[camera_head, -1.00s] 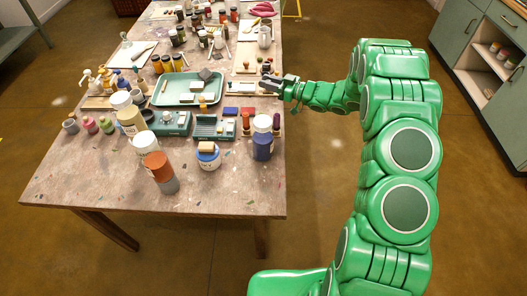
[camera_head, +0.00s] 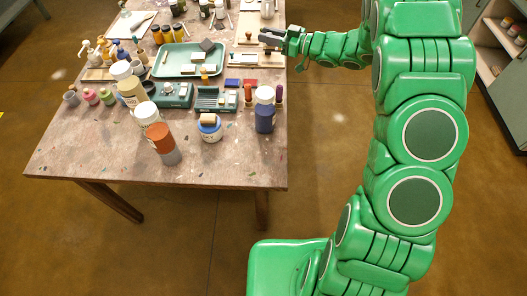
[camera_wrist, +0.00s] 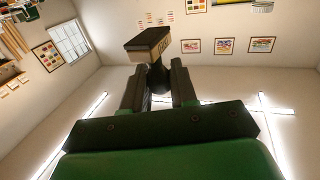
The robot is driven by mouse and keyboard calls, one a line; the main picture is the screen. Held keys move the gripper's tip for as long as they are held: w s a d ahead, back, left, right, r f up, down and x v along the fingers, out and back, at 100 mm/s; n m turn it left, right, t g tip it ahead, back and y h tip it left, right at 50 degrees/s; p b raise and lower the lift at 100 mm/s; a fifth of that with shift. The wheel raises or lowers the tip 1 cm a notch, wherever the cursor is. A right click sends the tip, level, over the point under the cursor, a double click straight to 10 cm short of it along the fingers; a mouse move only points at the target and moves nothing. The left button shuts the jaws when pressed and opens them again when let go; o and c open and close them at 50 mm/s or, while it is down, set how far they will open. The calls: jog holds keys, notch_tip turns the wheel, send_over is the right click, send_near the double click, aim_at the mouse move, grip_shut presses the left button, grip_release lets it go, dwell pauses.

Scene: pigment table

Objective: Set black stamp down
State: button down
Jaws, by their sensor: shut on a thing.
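My gripper (camera_wrist: 158,92) is shut on the black stamp (camera_wrist: 148,44). In the wrist view the stamp has a dark flat block with a pale band and a dark handle between the two fingers. The wrist view faces the walls and ceiling, with no table surface in it. In the head view my gripper (camera_head: 272,39) is at the right edge of the table (camera_head: 100,160), near the wooden board with stamps (camera_head: 246,58). The held stamp is too small to make out there.
A green tray (camera_head: 160,68) with blocks lies left of the board. Red and blue pads (camera_head: 232,83), a blue jar (camera_head: 265,118) and an orange-topped jar (camera_head: 163,142) stand nearer. The front of the table is clear.

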jog(key=s+g, duration=0.1)
jog(key=s, duration=0.4)
jog(key=s+n+g, duration=0.1)
jog(key=s, duration=0.5)
jog(key=s+a+f+n+g, duration=0.1)
jog(key=s, duration=0.5)
jog(key=shift+s+g+y, duration=0.1)
jog(key=shift+g+y, duration=0.3)
jog(key=s+r+n+g, duration=0.2)
jog(key=s, duration=1)
jog(key=shift+w+d+f, duration=0.1)
jog(key=shift+w+f, duration=0.05)
jog(key=shift+f, duration=5.15)
jog(key=shift+w+d+f, duration=0.1)
jog(key=shift+f, duration=5.2)
jog(key=shift+f, duration=0.15)
jog(key=c, duration=0.9)
grip_release()
jog(key=shift+d, duration=6)
